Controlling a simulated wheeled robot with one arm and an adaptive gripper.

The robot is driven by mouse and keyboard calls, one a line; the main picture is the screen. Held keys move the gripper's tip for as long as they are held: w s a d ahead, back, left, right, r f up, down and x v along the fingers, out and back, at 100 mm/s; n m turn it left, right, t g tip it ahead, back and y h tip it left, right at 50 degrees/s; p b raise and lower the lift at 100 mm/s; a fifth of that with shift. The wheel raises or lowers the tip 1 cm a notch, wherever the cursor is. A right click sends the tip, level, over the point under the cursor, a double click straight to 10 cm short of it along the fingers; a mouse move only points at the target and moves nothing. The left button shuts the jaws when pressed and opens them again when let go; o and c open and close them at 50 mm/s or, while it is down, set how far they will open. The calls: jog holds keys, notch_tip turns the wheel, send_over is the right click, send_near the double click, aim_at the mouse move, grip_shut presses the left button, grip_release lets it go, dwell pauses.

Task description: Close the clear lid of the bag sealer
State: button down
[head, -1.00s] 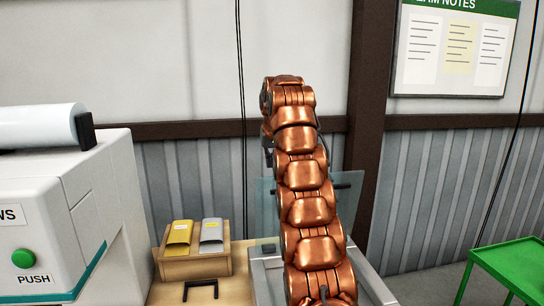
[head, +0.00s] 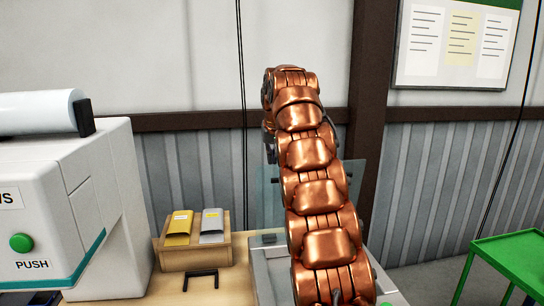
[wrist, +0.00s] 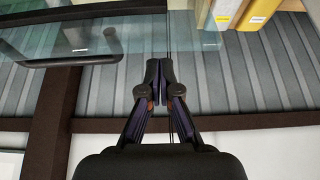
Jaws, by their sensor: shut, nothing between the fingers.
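The clear lid (head: 270,205) of the bag sealer stands raised, a bluish see-through panel behind my arm in the head view. Its glass (wrist: 120,35) fills the upper left of the wrist view, with a dark handle bar (wrist: 68,62) along its edge. The grey sealer body (head: 268,275) sits below the lid on the table, partly hidden by my arm. My gripper (wrist: 160,68) is shut and empty, its tips close to the lid's edge, to the right of the bar's end in the wrist view. I cannot tell whether they touch. In the head view my arm mostly hides the gripper.
A wooden tray (head: 195,258) with yellow and grey packets stands left of the sealer, with a black bracket (head: 200,278) in front. A large white machine (head: 70,205) stands at far left. A green table (head: 515,262) is at right. A brown post (head: 370,100) stands behind.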

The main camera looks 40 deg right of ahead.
jog(key=shift+s+a, duration=0.2)
jog(key=shift+s, duration=0.25)
jog(key=shift+s+f, duration=0.15)
dwell(0.4)
